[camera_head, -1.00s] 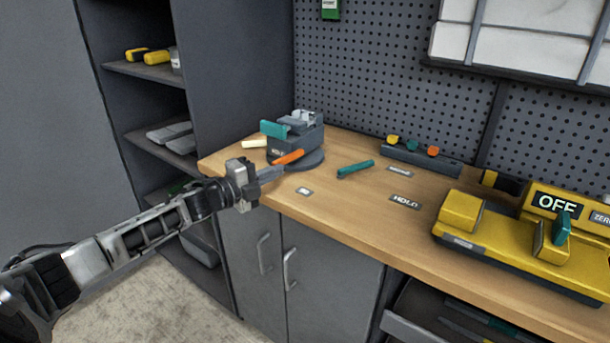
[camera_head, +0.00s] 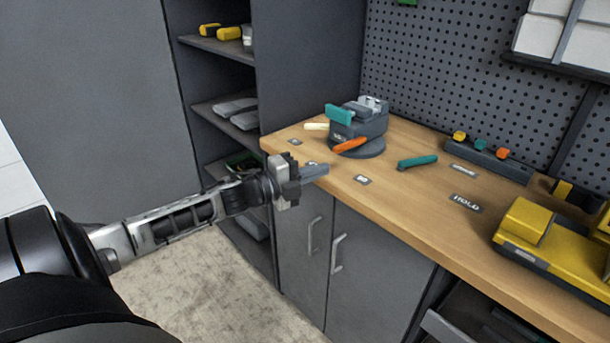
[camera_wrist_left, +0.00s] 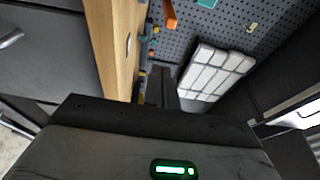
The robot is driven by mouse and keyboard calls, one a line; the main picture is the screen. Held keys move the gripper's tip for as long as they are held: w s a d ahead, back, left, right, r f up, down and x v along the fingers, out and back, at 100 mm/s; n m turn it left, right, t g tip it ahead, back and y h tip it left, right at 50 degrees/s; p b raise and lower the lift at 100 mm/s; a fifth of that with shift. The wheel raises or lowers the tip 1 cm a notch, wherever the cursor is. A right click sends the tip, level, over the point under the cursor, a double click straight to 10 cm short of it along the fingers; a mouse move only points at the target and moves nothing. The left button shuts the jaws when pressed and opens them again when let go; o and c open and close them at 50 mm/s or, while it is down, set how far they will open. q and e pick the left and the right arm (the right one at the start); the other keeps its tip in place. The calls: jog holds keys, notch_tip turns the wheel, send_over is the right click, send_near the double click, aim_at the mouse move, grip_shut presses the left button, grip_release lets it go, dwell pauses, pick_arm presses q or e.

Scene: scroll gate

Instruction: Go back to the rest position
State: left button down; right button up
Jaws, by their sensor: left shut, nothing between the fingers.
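My left gripper (camera_head: 315,170) is shut and empty. In the head view it is at the front left edge of the wooden bench (camera_head: 408,215), in front of the grey vise (camera_head: 358,125) and apart from it. The vise has a teal block (camera_head: 339,114) at its top and an orange handle (camera_head: 349,145) at its front. In the left wrist view the gripper's dark fingers (camera_wrist_left: 162,88) point along the bench edge toward the pegboard (camera_wrist_left: 225,25). My right gripper is not in view.
A teal tool (camera_head: 417,161) lies on the bench, right of the vise. A yellow machine (camera_head: 535,235) stands at the right. A shelf unit (camera_head: 215,105) stands at the left, and grey cabinet doors (camera_head: 355,265) are below the bench. Floor (camera_head: 225,290) is clear in front.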

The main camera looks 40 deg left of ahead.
pick_arm(q)
jog(key=shift+v, duration=1.45)
jog(key=shift+a, duration=0.1)
jog(key=s+d+f+n+g+y, duration=0.1)
jog(key=s+d+f+n+y, duration=0.1)
jog(key=s+d+f+n, duration=0.35)
jog(key=s+d+f+n+g+y, duration=0.1)
jog(key=s+d+f+n+g, duration=0.15)
jog(key=d+f+n, duration=0.6)
jog(key=s+d+f+n+g, duration=0.3)
jog(key=s+d+f+n, duration=0.2)
jog(key=s+d, duration=0.6)
jog(key=shift+d+f, duration=0.9)
jog(key=shift+d, duration=0.05)
